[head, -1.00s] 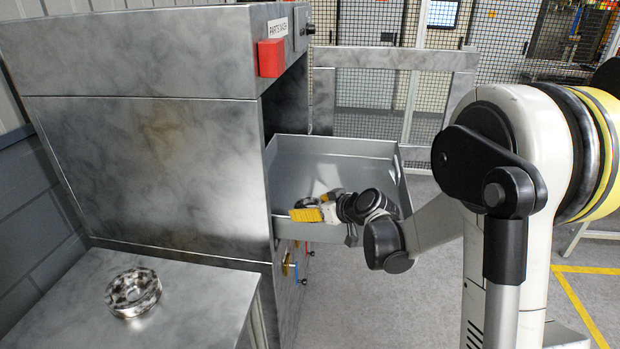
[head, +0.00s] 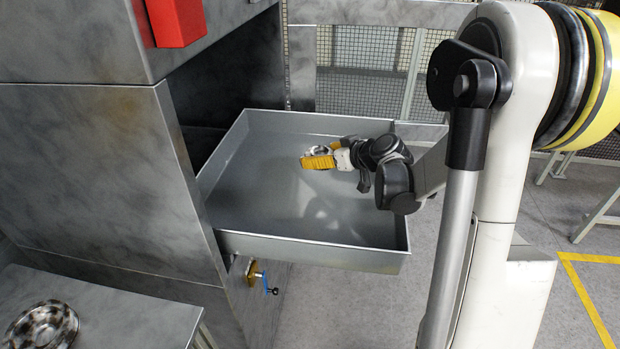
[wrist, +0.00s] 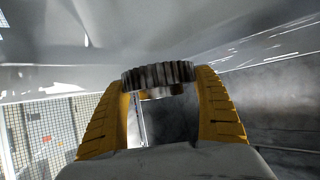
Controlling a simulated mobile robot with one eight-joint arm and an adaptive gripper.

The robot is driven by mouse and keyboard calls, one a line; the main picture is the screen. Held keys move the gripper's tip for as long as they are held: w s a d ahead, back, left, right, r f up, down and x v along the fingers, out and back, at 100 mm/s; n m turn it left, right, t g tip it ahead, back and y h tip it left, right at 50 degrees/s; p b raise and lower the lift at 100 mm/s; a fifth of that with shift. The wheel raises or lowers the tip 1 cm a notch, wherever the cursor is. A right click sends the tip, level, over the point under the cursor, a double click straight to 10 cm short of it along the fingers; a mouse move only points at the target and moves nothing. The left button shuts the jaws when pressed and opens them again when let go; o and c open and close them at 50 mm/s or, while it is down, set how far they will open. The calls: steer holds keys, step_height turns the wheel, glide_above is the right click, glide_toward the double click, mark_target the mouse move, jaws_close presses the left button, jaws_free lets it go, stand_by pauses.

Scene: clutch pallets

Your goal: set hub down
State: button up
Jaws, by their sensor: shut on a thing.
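My gripper (head: 318,161) is over the grey tray (head: 312,257) that sticks out of the metal cabinet. It also shows in the wrist view (wrist: 160,85), its yellow fingers closed on the sides of a dark toothed hub (wrist: 158,75). In the head view the hub is mostly hidden by the fingers; a small metallic bit shows beside them. I cannot tell the exact height of the hub above the tray floor. The tray looks otherwise empty.
The cabinet (head: 95,170) stands left of the tray, with a red box (head: 176,22) on its upper front. A blue-handled valve (head: 262,279) sits below the tray. A round metal part (head: 42,328) lies on the bench (head: 130,310) at lower left. Open floor lies to the right.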

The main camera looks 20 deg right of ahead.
step_height(320, 180, down, 8)
steer(key=b, duration=0.3)
steer(key=shift+s+f+b, duration=0.1)
steer(key=shift+f+b, duration=0.15)
steer(key=shift+b, duration=0.05)
